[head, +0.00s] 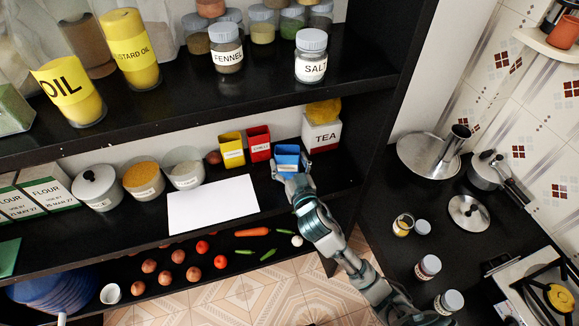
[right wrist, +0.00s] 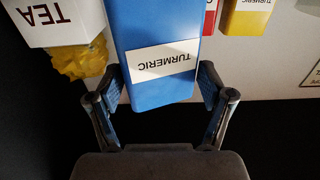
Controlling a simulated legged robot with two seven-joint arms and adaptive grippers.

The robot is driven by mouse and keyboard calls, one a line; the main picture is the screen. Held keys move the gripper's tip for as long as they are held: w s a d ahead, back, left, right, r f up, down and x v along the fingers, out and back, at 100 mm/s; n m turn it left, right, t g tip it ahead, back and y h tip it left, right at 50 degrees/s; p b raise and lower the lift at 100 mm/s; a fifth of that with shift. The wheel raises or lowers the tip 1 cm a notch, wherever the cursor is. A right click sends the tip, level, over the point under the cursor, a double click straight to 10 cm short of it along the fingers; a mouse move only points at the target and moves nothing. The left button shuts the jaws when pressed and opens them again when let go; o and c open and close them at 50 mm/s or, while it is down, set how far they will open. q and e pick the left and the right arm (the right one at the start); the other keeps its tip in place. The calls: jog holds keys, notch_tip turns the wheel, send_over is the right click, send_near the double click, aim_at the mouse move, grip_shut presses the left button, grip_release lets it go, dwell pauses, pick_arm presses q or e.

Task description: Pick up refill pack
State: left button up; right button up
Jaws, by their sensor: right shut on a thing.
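The blue refill pack (head: 287,153) is on the middle shelf, between the red pack and the TEA container. In the right wrist view the blue pack (right wrist: 153,25) fills the space between my fingers, and its white label reads TURMERIC, upside down. My right gripper (head: 290,175) reaches in from the lower right and is shut on the lower part of the pack; in the right wrist view its fingers (right wrist: 163,98) lie on either side of it. Whether the pack touches the shelf is hard to tell. My left gripper is not in view.
A red pack (head: 258,143) and a yellow pack (head: 233,151) stand left of the blue one. The TEA container (head: 322,133) stands close on its right. A white sheet (head: 212,206) lies at the shelf front. The upper shelf (head: 250,92) hangs above.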

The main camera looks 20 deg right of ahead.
jog(key=shift+s+a+r, duration=0.1)
jog(key=shift+s+r, duration=0.15)
jog(key=shift+s, duration=0.4)
jog(key=shift+s+r, duration=0.2)
jog(key=shift+s, duration=0.4)
pick_arm(q)
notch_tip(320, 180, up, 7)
jog(key=p, duration=0.7)
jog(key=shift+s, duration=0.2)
pick_arm(e)
jog(key=s+a+r, duration=0.1)
jog(key=s, duration=1.2)
jog(key=shift+s+a+r, duration=0.2)
jog(key=shift+s+r, duration=0.05)
